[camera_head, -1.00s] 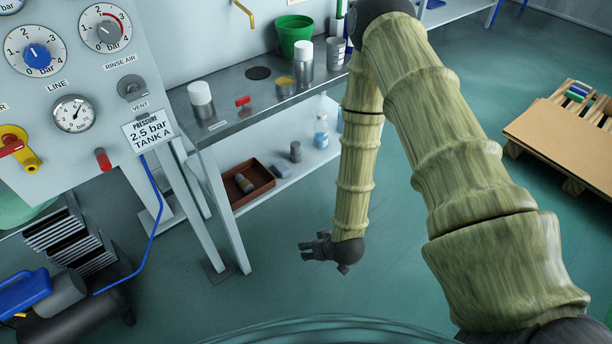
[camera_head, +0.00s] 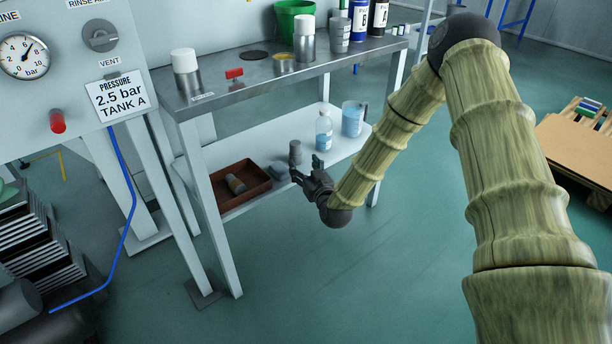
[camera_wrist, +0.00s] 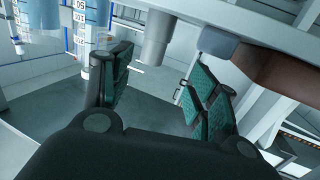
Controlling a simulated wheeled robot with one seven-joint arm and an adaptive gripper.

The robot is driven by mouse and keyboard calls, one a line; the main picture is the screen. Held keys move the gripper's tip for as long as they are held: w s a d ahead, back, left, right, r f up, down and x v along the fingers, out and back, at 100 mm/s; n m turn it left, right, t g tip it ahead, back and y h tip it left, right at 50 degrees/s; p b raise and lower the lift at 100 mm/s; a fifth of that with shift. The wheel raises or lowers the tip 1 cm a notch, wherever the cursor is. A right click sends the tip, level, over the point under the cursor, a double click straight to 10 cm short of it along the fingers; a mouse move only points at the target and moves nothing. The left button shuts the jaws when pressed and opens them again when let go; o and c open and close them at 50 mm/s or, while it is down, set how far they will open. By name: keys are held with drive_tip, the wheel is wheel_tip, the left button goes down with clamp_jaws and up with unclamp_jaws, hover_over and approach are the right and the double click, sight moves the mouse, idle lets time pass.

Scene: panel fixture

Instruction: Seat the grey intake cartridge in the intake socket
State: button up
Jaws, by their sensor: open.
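A plain grey cylinder (camera_head: 295,152), which looks like the grey intake cartridge, stands upright on the lower shelf of the bench. In the wrist view the grey cylinder (camera_wrist: 157,38) shows ahead, in the gap between my fingers' directions. My gripper (camera_head: 307,170) is open and empty at the shelf's front edge, just in front of the cylinder and not visibly touching it. Its two green-padded fingers show spread in the wrist view (camera_wrist: 162,88). I cannot pick out the intake socket for certain; a dark round spot (camera_head: 254,55) lies on the bench top.
A brown tray (camera_head: 223,204) with a grey-brown cylinder (camera_head: 235,184) lying in it sits left of a blue-grey block (camera_head: 279,171). A bottle (camera_head: 324,131) and a beaker (camera_head: 353,118) stand to the right. The bench top (camera_head: 225,92) is above; open floor lies in front.

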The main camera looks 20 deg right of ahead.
sight(297, 148)
drive_tip(key=shift+t, duration=0.3)
drive_tip(key=shift+w+d+r+b, duration=0.15)
drive_tip(key=shift+w+b, duration=0.55)
drive_tip(key=shift+w, duration=1.3)
drive_tip(key=shift+w+r+b, duration=0.1)
drive_tip(key=shift+w+b, duration=0.6)
drive_tip(key=shift+w, duration=1.3)
drive_tip(key=shift+w+d+r+b, duration=0.15)
drive_tip(key=shift+w+b, duration=0.55)
drive_tip(key=shift+w, duration=1.3)
drive_tip(key=shift+c, duration=0.4)
drive_tip(key=c, duration=1.1)
drive_tip(key=shift+c, duration=0.4)
drive_tip(key=shift+r+p, duration=1.9)
drive_tip(key=shift+r, duration=0.8)
drive_tip(key=shift+r+p, duration=1.7)
drive_tip(key=shift+r, duration=0.75)
